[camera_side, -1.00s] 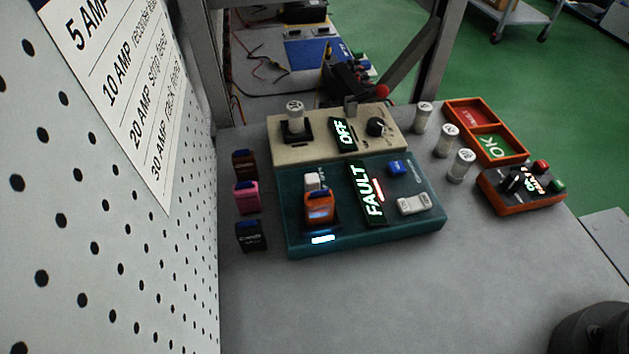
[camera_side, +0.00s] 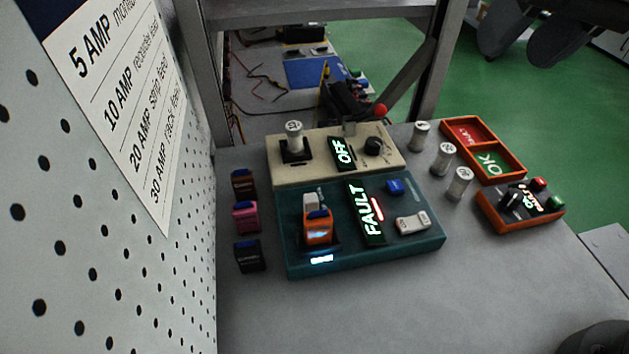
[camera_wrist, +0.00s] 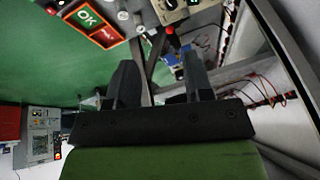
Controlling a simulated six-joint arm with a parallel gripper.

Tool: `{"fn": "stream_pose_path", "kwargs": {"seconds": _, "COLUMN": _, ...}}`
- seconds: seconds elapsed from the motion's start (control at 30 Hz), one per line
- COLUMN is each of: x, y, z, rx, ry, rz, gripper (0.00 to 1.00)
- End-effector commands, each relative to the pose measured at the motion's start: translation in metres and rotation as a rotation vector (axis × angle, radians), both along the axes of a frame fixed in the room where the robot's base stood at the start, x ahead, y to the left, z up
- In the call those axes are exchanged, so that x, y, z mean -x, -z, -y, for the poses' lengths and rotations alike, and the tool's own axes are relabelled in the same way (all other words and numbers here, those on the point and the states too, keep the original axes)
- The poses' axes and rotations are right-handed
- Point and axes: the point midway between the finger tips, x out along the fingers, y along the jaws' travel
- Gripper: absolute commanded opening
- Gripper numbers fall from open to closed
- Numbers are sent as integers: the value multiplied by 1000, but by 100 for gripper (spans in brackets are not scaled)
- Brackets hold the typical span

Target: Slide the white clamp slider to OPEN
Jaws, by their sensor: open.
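A teal box (camera_side: 290,262) stands on the grey bench with a lit FAULT display (camera_side: 366,212). A small white block (camera_side: 311,201), which looks like the clamp slider, sits on its left part, just behind an upright orange module (camera_side: 318,230). Its marking is too small to read. A white switch-like piece (camera_side: 411,222) lies on the box's right part. My gripper (camera_side: 525,48) is open and empty at the top right of the side view, well away from the box. In the wrist view my gripper (camera_wrist: 158,65) shows two spread dark fingers; the slider is not visible there.
A beige box (camera_side: 275,176) with an OFF display stands behind the teal box. Brown, pink and black modules (camera_side: 246,216) line its left, near a perforated wall (camera_side: 110,250). White cylinders (camera_side: 442,158), an orange tray (camera_side: 483,146) and an orange control box (camera_side: 520,208) are right.

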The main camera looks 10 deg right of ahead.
Motion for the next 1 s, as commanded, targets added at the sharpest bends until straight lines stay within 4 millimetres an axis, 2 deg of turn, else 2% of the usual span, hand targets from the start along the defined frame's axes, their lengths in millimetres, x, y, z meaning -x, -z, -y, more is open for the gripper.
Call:
{"fn": "stream_pose_path", "kwargs": {"seconds": 0.03, "x": -9, "y": 15, "z": -23, "rx": 27, "ry": -29, "rz": -16, "gripper": 47}}
{"fn": "stream_pose_path", "kwargs": {"seconds": 0.2, "x": -25, "y": 67, "z": -95, "rx": 101, "ry": -89, "rz": -22, "gripper": 47}}
{"fn": "stream_pose_path", "kwargs": {"seconds": 0.3, "x": -24, "y": 98, "z": -132, "rx": 134, "ry": -121, "rz": -13, "gripper": 47}}
{"fn": "stream_pose_path", "kwargs": {"seconds": 0.4, "x": -18, "y": 124, "z": -157, "rx": 156, "ry": -143, "rz": -2, "gripper": 47}}
{"fn": "stream_pose_path", "kwargs": {"seconds": 0.5, "x": -13, "y": 140, "z": -172, "rx": 168, "ry": -157, "rz": 7, "gripper": 47}}
{"fn": "stream_pose_path", "kwargs": {"seconds": 0.6, "x": -12, "y": 148, "z": -178, "rx": 173, "ry": -161, "rz": 11, "gripper": 47}}
{"fn": "stream_pose_path", "kwargs": {"seconds": 0.77, "x": -19, "y": 165, "z": -178, "rx": 175, "ry": -160, "rz": 11, "gripper": 47}}
{"fn": "stream_pose_path", "kwargs": {"seconds": 1.0, "x": -36, "y": 207, "z": -178, "rx": 175, "ry": -158, "rz": 10, "gripper": 47}}
